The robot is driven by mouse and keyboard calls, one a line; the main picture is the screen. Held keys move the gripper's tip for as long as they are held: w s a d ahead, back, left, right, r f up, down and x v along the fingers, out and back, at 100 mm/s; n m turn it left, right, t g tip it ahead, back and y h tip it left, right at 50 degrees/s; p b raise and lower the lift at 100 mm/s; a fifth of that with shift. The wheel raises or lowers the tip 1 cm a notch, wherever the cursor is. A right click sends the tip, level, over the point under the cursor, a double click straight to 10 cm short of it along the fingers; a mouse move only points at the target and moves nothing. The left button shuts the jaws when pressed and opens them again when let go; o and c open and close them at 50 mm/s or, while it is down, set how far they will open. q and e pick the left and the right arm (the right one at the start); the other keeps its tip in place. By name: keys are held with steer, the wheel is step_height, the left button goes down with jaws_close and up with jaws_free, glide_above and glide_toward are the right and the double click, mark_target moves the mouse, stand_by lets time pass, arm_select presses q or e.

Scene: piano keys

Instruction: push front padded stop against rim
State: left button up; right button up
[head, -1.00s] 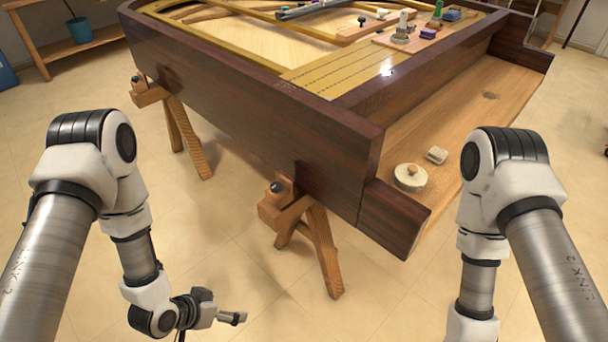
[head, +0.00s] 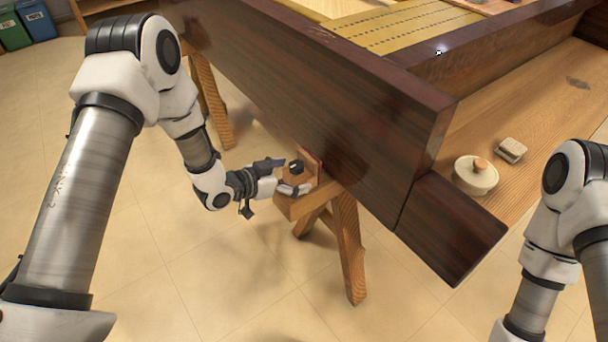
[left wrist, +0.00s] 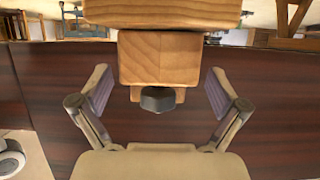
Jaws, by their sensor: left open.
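The front padded stop (head: 311,178) is a wooden block with a black knob and a thin red pad facing the dark piano rim (head: 345,120). It sits on top of the front wooden trestle (head: 345,235). I cannot tell whether the pad touches the rim. My left gripper (head: 283,176) is open, with one finger on each side of the stop's knob end. In the left wrist view the stop's block (left wrist: 160,62) and black knob (left wrist: 157,99) lie between the spread fingers, apart from both. My right gripper is out of view.
Another trestle leg (head: 212,100) stands farther back. The tiled floor (head: 230,280) below my left arm is clear.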

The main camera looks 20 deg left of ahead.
mark_target(302, 173)
arm_select(q)
steer(key=x, duration=0.3)
steer(key=shift+d, duration=0.15)
steer(key=c, duration=1.7)
steer(key=shift+w+d, duration=0.85)
steer(key=shift+w, duration=0.3)
steer(key=o, duration=1.7)
steer(key=v, duration=1.2)
